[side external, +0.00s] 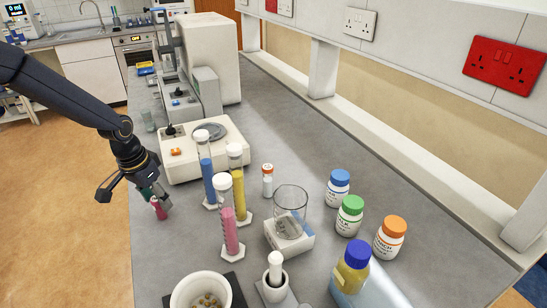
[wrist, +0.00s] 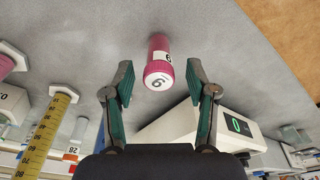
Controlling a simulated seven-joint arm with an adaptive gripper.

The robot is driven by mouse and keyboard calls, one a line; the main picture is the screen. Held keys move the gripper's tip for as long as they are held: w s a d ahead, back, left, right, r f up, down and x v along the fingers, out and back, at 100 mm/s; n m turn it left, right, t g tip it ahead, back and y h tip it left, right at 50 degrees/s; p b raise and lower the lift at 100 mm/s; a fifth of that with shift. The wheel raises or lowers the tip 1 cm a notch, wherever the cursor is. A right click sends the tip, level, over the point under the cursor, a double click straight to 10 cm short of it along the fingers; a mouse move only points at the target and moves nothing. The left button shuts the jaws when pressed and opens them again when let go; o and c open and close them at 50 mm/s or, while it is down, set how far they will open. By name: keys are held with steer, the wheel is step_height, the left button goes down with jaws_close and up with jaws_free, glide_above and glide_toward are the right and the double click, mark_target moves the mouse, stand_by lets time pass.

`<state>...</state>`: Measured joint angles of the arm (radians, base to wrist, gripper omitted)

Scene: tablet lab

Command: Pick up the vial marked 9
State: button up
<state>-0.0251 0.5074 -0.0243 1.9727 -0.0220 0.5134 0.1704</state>
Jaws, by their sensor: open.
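The vial marked 9 (wrist: 158,62) is a small pink vial with a white-topped cap bearing the number. In the wrist view it stands on the grey bench between my two fingers, slightly beyond their tips. In the side external view the pink vial (side external: 159,208) is near the bench's left edge, partly hidden by my gripper. My gripper (side external: 128,188) is close above and around it with the fingers spread. In the wrist view my gripper (wrist: 158,82) is open, with green pads on both sides of the vial and gaps showing.
A balance (side external: 205,150) stands behind the vial. Stoppered cylinders, blue (side external: 207,180), yellow (side external: 238,192) and pink (side external: 228,228), stand to the right. A small white vial with an orange cap (side external: 267,182), a beaker (side external: 291,205) and capped bottles (side external: 350,215) are farther right. The bench's left edge is close.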

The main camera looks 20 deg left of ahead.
step_height(320, 180, down, 3)
steer(key=shift+w+f, duration=0.15)
steer(key=shift+c, duration=0.3)
jaws_close()
